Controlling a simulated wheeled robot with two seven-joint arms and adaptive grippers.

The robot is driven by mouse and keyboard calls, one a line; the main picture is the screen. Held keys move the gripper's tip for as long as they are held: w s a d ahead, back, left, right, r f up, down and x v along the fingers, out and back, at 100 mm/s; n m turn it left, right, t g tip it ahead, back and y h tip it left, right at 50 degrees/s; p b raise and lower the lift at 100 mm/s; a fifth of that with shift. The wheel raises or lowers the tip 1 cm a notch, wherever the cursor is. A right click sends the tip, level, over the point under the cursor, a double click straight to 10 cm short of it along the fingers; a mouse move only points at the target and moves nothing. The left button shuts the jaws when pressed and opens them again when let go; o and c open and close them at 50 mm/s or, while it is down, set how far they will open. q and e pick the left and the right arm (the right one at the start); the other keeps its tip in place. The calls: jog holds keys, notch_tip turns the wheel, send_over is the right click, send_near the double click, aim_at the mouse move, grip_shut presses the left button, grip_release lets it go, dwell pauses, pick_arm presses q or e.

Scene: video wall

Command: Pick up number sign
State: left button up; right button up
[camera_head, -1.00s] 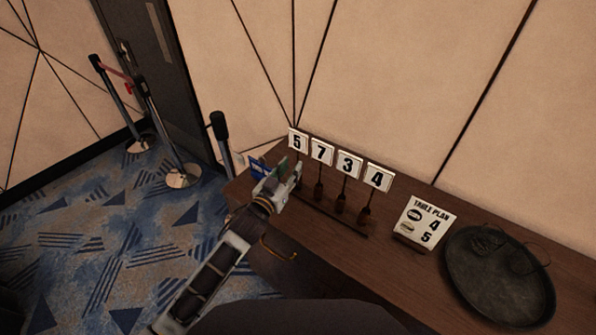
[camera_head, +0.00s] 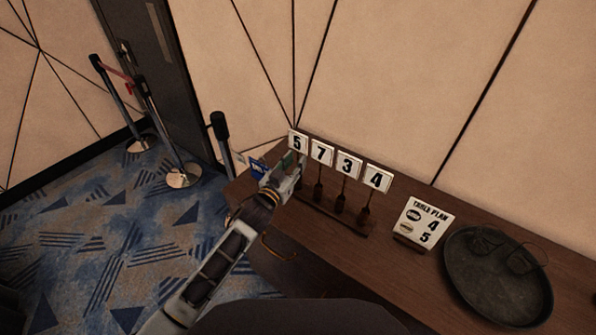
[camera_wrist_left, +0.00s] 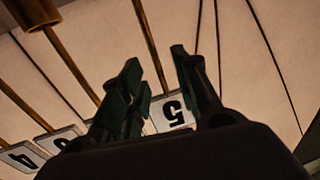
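Number signs 5 (camera_head: 298,141), 7 (camera_head: 321,152), 3 (camera_head: 348,164) and 4 (camera_head: 377,178) stand upright in a row on a dark wooden rack (camera_head: 330,217), white cards on stems. My left gripper (camera_head: 295,163) is at the left end of the row, by the stem of sign 5, whose lower part it hides. In the left wrist view its fingers (camera_wrist_left: 160,78) are apart, with the sign 5 card (camera_wrist_left: 174,112) showing between and beyond them. The stem appears between the fingers, with no clear grip on it. My right gripper is not in view.
A table plan card (camera_head: 425,222) reading 4 and 5 stands right of the rack. A round dark tray (camera_head: 497,285) holding wire-like items lies further right. A small blue card (camera_head: 258,168) is left of my gripper. The wall is close behind the wooden table (camera_head: 345,258).

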pick_arm(q)
jog(key=shift+x, duration=1.35)
grip_shut()
